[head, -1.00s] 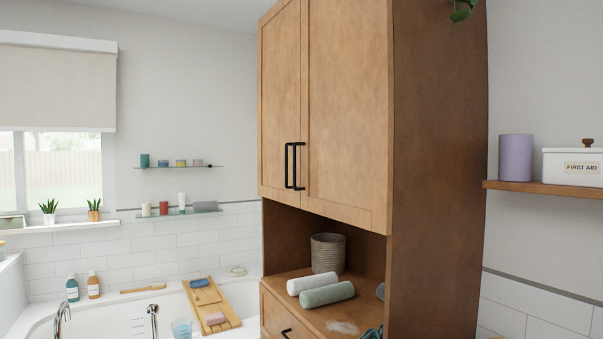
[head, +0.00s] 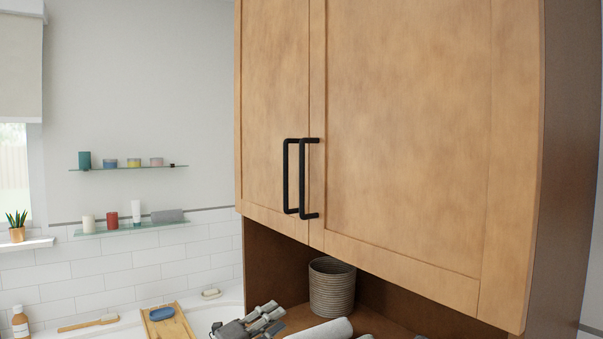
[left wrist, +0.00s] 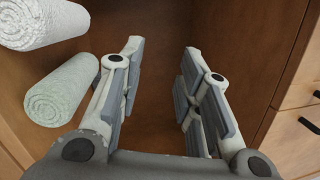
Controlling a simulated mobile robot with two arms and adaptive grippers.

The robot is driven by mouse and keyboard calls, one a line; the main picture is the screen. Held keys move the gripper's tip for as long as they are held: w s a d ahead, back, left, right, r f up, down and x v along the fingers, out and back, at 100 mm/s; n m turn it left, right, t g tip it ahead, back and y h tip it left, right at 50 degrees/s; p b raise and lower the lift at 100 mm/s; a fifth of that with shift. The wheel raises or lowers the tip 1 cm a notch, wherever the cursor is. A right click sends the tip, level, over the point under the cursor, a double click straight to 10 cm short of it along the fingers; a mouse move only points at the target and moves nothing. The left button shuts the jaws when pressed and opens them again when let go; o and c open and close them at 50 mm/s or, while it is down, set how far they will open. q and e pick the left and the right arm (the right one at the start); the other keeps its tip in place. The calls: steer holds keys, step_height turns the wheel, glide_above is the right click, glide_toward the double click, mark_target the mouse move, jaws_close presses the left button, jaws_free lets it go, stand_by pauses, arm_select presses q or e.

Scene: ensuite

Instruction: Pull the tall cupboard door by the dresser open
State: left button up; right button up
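The tall wooden cupboard has two upper doors, a narrow-looking left door (head: 272,90) and a wider-looking right door (head: 410,130). Both are shut, with a thin seam between them. A black bar handle (head: 289,176) is on the left door, and another black handle (head: 311,178) is beside it on the right door. My left gripper (head: 268,318) is low in the head view, below the handles and touching neither. In the left wrist view its fingers (left wrist: 163,55) are spread with nothing between them. My right gripper is not in view.
In the open niche under the doors stand a ribbed basket (head: 332,288) and a rolled towel (head: 322,329). The left wrist view shows a white towel roll (left wrist: 40,22) and a green one (left wrist: 62,90) left of my fingers. A bath tray (head: 168,325) and glass shelves (head: 130,228) are at the left.

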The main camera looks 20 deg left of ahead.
arm_select(q)
steer(key=s+d+r+m+g+h, duration=0.15)
steer(key=s+r+m, duration=0.35)
steer(key=r, duration=0.6)
steer(key=s+r+m+g+h+p, duration=0.1)
steer(key=s+r+m+g, duration=0.15)
steer(key=r+m, duration=0.6)
steer(key=s+d+r+m+g+h, duration=0.15)
steer(key=s+r+m, duration=0.3)
steer(key=r, duration=0.95)
step_height(320, 180, up, 3)
steer(key=m+p, duration=0.1)
steer(key=p, duration=0.4)
glide_above(302, 212)
steer(key=shift+w+a+y, duration=0.1)
steer(key=shift+w+y, duration=0.2)
steer(key=shift+y, duration=0.1)
steer(key=shift+f+b, duration=0.1)
steer(key=shift+b, duration=0.2)
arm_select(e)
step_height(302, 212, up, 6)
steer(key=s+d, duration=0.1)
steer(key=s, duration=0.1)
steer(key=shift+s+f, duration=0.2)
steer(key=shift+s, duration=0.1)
arm_select(q)
jaws_close()
